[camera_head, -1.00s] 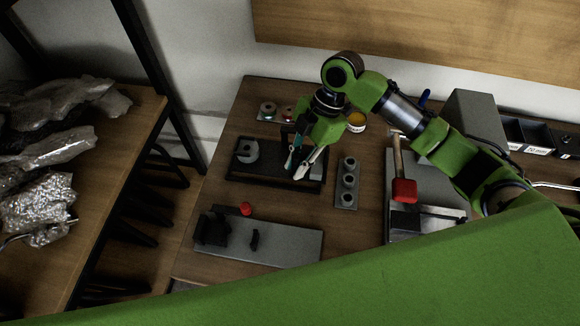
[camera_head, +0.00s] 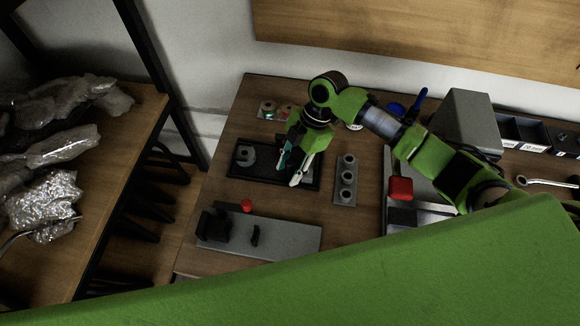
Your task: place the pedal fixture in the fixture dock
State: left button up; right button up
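My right gripper (camera_head: 288,174) hangs over the right part of a low black-rimmed tray (camera_head: 233,168). Its two fingers point down and stand apart; I see nothing held between them. A grey round part (camera_head: 246,156) with a notch lies in the tray's left part. What lies under the gripper is partly hidden. In front of the tray is a long grey plate (camera_head: 285,238) with black blocks (camera_head: 213,227) on its left. I cannot tell for sure which of these is the pedal fixture and which the fixture dock. My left gripper is not in view.
A grey block with several round sockets (camera_head: 345,180) stands right of the tray. A red knob (camera_head: 247,205) is behind the plate. A red mallet head (camera_head: 400,188) and a grey box (camera_head: 468,120) are right. Small discs (camera_head: 268,108) lie behind the tray. A shelf with wrapped bags (camera_head: 50,190) is left.

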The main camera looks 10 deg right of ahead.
jog(key=b+v, duration=0.2)
jog(key=v, duration=1)
dwell(0.5)
